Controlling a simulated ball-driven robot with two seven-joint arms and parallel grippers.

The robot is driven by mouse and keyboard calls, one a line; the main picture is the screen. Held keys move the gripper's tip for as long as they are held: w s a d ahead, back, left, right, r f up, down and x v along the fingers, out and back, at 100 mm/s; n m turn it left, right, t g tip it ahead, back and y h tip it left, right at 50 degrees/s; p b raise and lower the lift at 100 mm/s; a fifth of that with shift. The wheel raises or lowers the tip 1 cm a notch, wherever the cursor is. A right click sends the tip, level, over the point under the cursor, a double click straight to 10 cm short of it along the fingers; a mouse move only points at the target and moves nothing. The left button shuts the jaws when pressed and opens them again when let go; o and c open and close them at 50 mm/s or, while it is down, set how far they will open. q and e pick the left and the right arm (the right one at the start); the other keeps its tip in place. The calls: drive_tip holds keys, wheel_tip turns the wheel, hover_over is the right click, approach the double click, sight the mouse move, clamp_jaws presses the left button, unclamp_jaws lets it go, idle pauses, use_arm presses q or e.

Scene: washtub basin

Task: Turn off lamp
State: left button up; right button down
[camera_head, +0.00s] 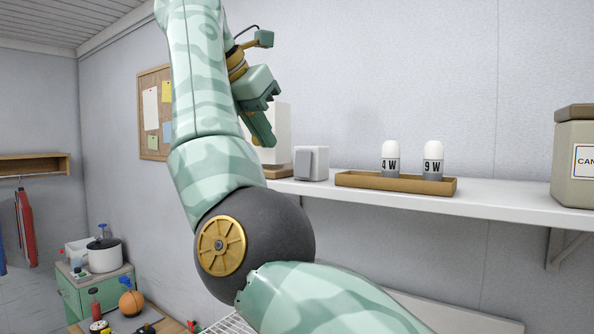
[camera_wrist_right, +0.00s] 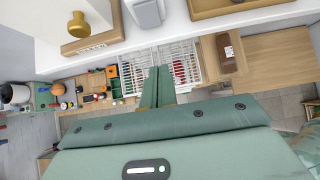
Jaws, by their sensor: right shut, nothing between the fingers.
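The lamp appears to be the pale block-shaped thing (camera_head: 283,134) on a wooden base, standing on the white shelf and partly hidden behind my right gripper and arm. In the right wrist view a round brass knob (camera_wrist_right: 78,24) stands out by a wooden base (camera_wrist_right: 90,43) at the upper left. I cannot tell whether the lamp is lit. My right gripper (camera_head: 264,138) is shut and empty, in front of the lamp in the head view. Its fingers (camera_wrist_right: 157,72) point away from the knob's side and touch nothing visible. My left gripper is not in view.
A white box with a grey face (camera_head: 312,163) stands beside the lamp. A wooden tray (camera_head: 390,184) holds two bulbs marked 4 W (camera_head: 390,158) and 9 W (camera_head: 432,160). A canister (camera_head: 575,155) stands at the right end. A wire rack (camera_wrist_right: 180,68) lies below the shelf (camera_head: 490,198).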

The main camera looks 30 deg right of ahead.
sight(303, 183)
drive_tip(key=p+x, duration=0.2)
drive_tip(key=x, duration=0.1)
drive_tip(key=p+x, duration=0.3)
drive_tip(key=d+r+p+x, duration=0.1)
drive_tip(key=p+x, duration=0.1)
drive_tip(key=x, duration=0.2)
drive_tip(key=shift+w+d, duration=0.15)
drive_tip(key=shift+w, duration=0.25)
drive_tip(key=shift+w+d+f+p, duration=0.15)
drive_tip(key=shift+d+p, duration=0.3)
drive_tip(key=shift+d, duration=0.1)
